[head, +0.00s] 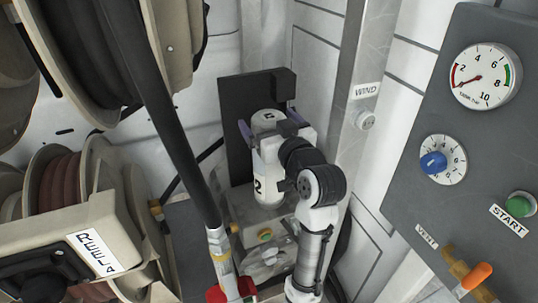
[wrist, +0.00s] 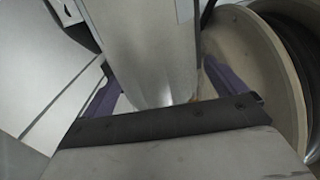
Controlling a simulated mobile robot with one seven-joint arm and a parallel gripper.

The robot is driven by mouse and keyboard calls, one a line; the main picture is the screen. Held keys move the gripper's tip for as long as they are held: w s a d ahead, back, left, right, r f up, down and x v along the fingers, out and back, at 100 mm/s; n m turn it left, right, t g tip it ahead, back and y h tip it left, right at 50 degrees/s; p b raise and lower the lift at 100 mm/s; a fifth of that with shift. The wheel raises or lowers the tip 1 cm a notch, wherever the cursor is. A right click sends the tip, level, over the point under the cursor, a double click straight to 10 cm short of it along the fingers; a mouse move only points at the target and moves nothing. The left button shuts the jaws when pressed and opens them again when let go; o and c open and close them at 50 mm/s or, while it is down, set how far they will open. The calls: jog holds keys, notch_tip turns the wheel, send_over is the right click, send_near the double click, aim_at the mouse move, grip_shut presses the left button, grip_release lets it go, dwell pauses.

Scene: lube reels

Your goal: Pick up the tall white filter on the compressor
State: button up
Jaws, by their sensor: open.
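The tall white filter (head: 267,188), marked with a 2, stands upright in front of a dark back plate in the head view. It stands above a grey unit with small knobs (head: 262,246), seemingly the compressor. My gripper (head: 268,122) is open at the filter's upper part, with one purple finger on each side. The arm hides part of the filter's right side. In the wrist view the two purple fingers (wrist: 160,92) are apart, with a pale rounded body between them that appears to be the filter. Whether they touch it I cannot tell.
Hose reels (head: 70,190) fill the left side, and a black hose (head: 160,110) slants down left of the filter. A dark control panel (head: 460,130) with gauge and START button is farther right. Room around the filter is narrow.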

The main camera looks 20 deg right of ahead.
jog(key=shift+w, duration=0.35)
jog(key=c, duration=1.8)
